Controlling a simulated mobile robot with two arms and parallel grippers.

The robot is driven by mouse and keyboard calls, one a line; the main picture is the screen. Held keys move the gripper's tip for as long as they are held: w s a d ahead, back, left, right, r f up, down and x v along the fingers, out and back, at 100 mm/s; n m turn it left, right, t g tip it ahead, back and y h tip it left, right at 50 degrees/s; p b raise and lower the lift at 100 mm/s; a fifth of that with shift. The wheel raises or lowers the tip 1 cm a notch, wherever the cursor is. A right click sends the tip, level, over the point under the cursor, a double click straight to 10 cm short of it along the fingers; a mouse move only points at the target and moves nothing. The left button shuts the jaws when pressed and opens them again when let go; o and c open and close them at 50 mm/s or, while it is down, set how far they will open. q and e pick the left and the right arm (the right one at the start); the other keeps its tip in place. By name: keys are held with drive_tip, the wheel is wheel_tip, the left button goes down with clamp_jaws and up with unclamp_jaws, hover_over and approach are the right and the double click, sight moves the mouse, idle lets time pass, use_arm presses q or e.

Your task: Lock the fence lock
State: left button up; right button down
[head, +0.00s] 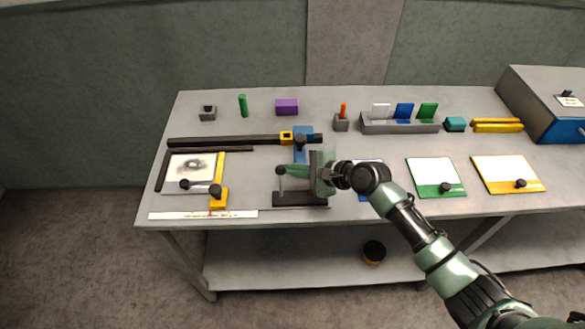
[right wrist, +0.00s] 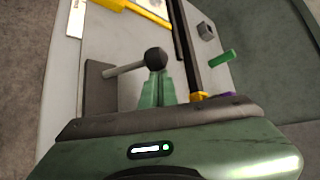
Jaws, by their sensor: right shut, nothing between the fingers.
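Nothing in view is labelled as the fence lock, and I cannot tell which part it is. A lever with a black ball knob (head: 280,170) stands upright on a dark base (head: 300,199) near the table's front edge. My right gripper (head: 289,171) is shut and empty, its fingertips at or just beside this knob. In the right wrist view the knob (right wrist: 155,59) sits just beyond the shut fingertips (right wrist: 157,78); contact is unclear. My left gripper is out of view.
A dark rail (head: 230,141) with a yellow slider (head: 286,138) and a blue block (head: 303,154) lies behind. A green cylinder (head: 243,105), purple block (head: 286,107) and card rack (head: 398,126) stand at the back. Green (head: 425,188) and yellow (head: 536,185) plates lie right.

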sight(279, 174)
drive_tip(key=shift+s+r, duration=0.1)
drive_tip(key=shift+s, duration=0.15)
drive_tip(key=shift+n+t, duration=0.3)
drive_tip(key=shift+s+n+t+b, duration=0.3)
drive_tip(key=shift+s+t+b, duration=0.2)
drive_tip(key=shift+b, duration=0.35)
drive_tip(key=s+n+t+y+b, duration=0.3)
drive_tip(key=s+n+t+b, duration=0.1)
drive_tip(key=b, duration=0.7)
drive_tip(key=shift+s+r+b, duration=0.1)
drive_tip(key=shift+s+b, duration=0.05)
drive_tip(key=shift+b, duration=0.15)
drive_tip(key=shift+s+r, duration=0.15)
drive_tip(key=shift+s, duration=0.05)
drive_tip(key=shift+s+r+b, duration=0.1)
drive_tip(key=shift+s+b, duration=0.25)
drive_tip(key=shift+s, duration=0.3)
drive_tip(key=shift+s+f, duration=0.1)
drive_tip(key=shift+f, duration=0.1)
